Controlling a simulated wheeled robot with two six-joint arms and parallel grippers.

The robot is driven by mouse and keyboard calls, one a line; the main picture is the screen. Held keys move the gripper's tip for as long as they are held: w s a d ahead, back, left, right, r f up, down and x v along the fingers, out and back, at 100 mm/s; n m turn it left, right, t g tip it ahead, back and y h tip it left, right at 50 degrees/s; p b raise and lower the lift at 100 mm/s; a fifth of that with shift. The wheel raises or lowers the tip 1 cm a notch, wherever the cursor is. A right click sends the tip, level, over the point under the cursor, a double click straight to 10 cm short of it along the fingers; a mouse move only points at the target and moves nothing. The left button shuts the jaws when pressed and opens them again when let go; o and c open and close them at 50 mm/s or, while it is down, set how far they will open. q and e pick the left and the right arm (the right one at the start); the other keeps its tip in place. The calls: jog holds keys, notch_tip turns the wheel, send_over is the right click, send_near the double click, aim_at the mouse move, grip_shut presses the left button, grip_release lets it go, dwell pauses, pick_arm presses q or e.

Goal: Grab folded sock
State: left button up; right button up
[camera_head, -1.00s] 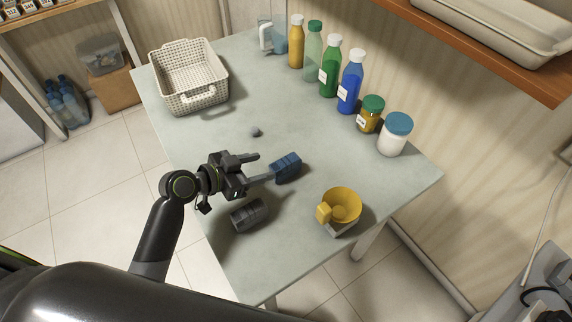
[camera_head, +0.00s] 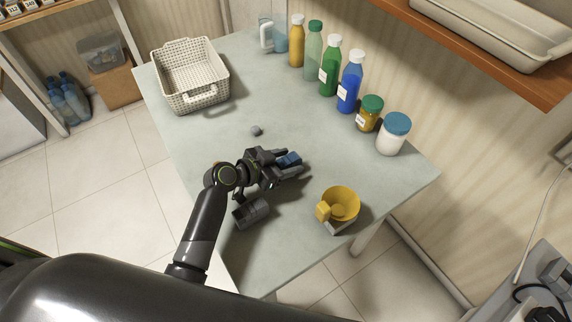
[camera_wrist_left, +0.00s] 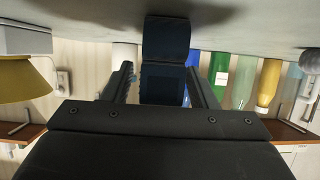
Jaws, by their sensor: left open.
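A dark blue folded sock (camera_head: 290,159) lies on the table, partly hidden by my left gripper (camera_head: 289,164). In the left wrist view, the blue sock (camera_wrist_left: 166,45) shows between the two open fingers, with a gap on each side. My left gripper is open and has its fingers on either side of the sock. A dark grey folded bundle (camera_head: 250,213), perhaps another sock, lies on the table beside my left wrist. My right gripper is not in view.
A yellow bowl-like item on a scale (camera_head: 340,205) stands to the right of the gripper. Several bottles and jars (camera_head: 350,82) line the table's wall side. A white basket (camera_head: 192,78) stands at the far left. A small grey ball (camera_head: 256,131) lies mid-table.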

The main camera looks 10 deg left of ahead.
pick_arm(q)
jog(key=c, duration=1)
